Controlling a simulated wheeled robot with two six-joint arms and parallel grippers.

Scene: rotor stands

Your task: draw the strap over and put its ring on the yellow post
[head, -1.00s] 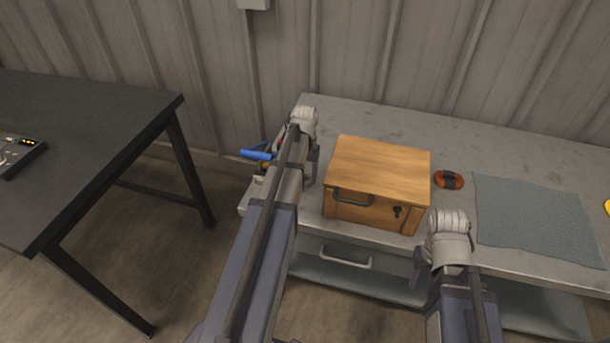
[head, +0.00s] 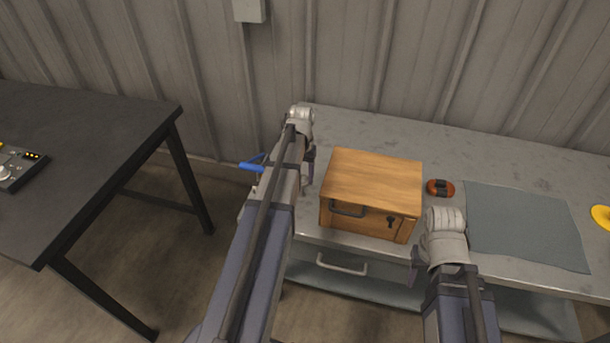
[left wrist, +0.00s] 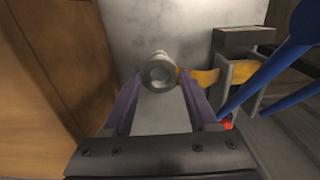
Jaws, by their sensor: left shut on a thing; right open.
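In the left wrist view my left gripper (left wrist: 160,90) is shut on a grey metal ring (left wrist: 160,70), held between its fingertips. An orange-yellow strap (left wrist: 205,77) runs from behind the ring to the right, to a grey bracket (left wrist: 243,72). In the head view my left forearm hides most of the left gripper (head: 308,168) and what it holds. My right gripper (head: 416,266) is open in front of the bench, its fingers partly hidden by its wrist. I cannot make out a yellow post in either view.
A wooden box (head: 372,180) stands on the grey bench (head: 480,160), close beside my left gripper. A blue handle (head: 252,166) sticks out at the bench's left end. Right of the box are an orange-black object (head: 440,188), a grey mat (head: 525,225) and a yellow disc (head: 602,217).

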